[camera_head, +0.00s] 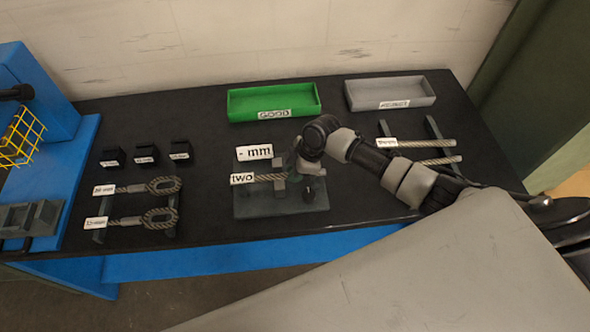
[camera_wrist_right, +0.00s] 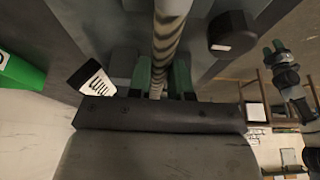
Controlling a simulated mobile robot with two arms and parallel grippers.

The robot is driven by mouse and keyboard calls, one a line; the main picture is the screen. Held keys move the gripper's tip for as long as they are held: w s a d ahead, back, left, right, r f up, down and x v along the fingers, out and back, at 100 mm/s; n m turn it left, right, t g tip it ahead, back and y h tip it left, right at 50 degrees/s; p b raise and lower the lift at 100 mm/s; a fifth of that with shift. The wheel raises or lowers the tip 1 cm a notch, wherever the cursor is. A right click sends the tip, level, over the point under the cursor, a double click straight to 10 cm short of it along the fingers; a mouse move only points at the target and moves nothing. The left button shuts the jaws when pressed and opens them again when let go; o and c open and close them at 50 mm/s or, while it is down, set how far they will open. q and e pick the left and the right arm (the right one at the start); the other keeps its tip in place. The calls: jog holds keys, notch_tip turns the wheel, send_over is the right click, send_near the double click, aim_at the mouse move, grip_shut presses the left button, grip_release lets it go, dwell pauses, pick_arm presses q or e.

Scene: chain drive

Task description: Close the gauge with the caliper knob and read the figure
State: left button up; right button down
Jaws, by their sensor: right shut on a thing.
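The gauge (camera_head: 265,208) is a dark grey base at the middle front of the table. Its display plate (camera_head: 254,153) reads "- mm", with no figure, and also shows in the right wrist view (camera_wrist_right: 92,78). A rope piece (camera_head: 264,178) tagged "two" lies across the gauge between grey jaw blocks. The black caliper knob (camera_head: 308,197) is at the gauge's right front; it shows as a round black cap (camera_wrist_right: 232,34) in the right wrist view. My right gripper (camera_wrist_right: 166,78) is shut on the rope (camera_wrist_right: 167,40), a green fingertip on each side, beside the knob.
A green GOOD tray (camera_head: 240,117) and a grey REJECT tray (camera_head: 378,107) stand empty at the back. Two looped ropes (camera_head: 160,186) rest at left, near several black labelled blocks (camera_head: 146,155). Two rods (camera_head: 438,160) lie on a rack at right, close to my right arm.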

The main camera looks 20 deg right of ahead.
dwell(0.4)
jog(key=shift+f, duration=0.3)
jog(key=c, duration=0.9)
grip_release()
jog(key=shift+c, duration=0.2)
jog(key=shift+s, duration=0.1)
jog(key=b+v, duration=0.3)
jog(key=v, duration=0.7)
jog(key=shift+d+r, duration=0.2)
jog(key=shift+r, duration=0.15)
